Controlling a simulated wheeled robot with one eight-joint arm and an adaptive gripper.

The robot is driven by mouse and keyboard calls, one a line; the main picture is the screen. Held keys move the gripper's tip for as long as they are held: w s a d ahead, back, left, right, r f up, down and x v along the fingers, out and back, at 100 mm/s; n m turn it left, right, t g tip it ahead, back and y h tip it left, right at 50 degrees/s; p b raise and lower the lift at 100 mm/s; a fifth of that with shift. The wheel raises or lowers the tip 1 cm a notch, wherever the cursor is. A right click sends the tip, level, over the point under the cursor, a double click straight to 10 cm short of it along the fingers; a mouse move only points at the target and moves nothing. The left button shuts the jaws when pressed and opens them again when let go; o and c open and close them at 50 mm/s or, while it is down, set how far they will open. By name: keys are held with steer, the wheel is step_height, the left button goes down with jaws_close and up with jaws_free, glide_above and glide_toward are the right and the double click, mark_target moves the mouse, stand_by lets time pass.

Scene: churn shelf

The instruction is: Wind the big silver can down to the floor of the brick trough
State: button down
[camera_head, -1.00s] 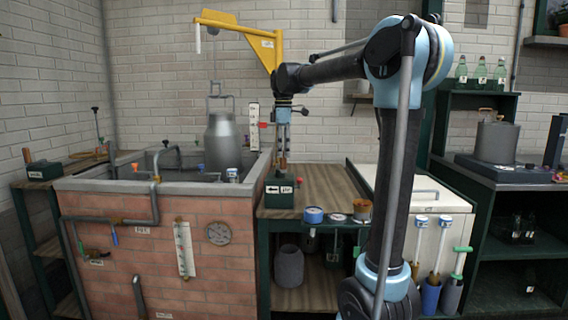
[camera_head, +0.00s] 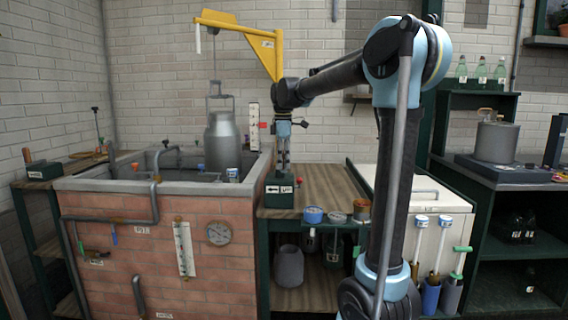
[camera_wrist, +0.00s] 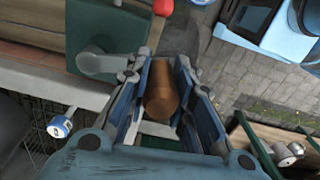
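The big silver can (camera_head: 222,143) hangs upright from the yellow hoist arm (camera_head: 240,31) by a thin line. Its lower part is hidden behind the rim of the brick trough (camera_head: 160,245). My gripper (camera_head: 283,168) points down over the green winch box (camera_head: 279,192) to the right of the trough. In the wrist view my gripper (camera_wrist: 164,65) has its two fingers apart, one on each side of a brown wooden handle (camera_wrist: 162,92). Narrow gaps seem to show beside the handle. The green box also shows in the wrist view (camera_wrist: 108,38).
A red knob (camera_wrist: 163,7) is on the green box. A white scale (camera_head: 253,125) with a red marker stands at the trough's back right. Blue-lidded and other small jars (camera_head: 313,215) sit on the bench's front edge. Pipes rise from the trough's rim.

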steer(key=w+d, duration=0.6)
steer(key=w, duration=0.6)
steer(key=w+a, duration=0.5)
steer(key=a, duration=0.5)
steer(key=s+a, duration=0.6)
steer(key=s, duration=0.5)
steer(key=s+d, duration=0.2)
steer(key=d, duration=0.1)
steer(key=s+d, duration=0.1)
steer(key=d, duration=0.2)
steer(key=s+d, duration=0.2)
steer(key=d, duration=0.2)
steer(key=shift+s+d+r, duration=0.1)
steer(key=shift+s, duration=0.25)
steer(key=d, duration=0.1)
steer(key=w+d, duration=0.2)
steer(key=shift+d, duration=0.4)
steer(key=w+d, duration=0.2)
steer(key=w, duration=0.4)
steer(key=shift+w+d, duration=0.25)
steer(key=shift+d, duration=0.15)
steer(key=c, duration=1.9)
jaws_free()
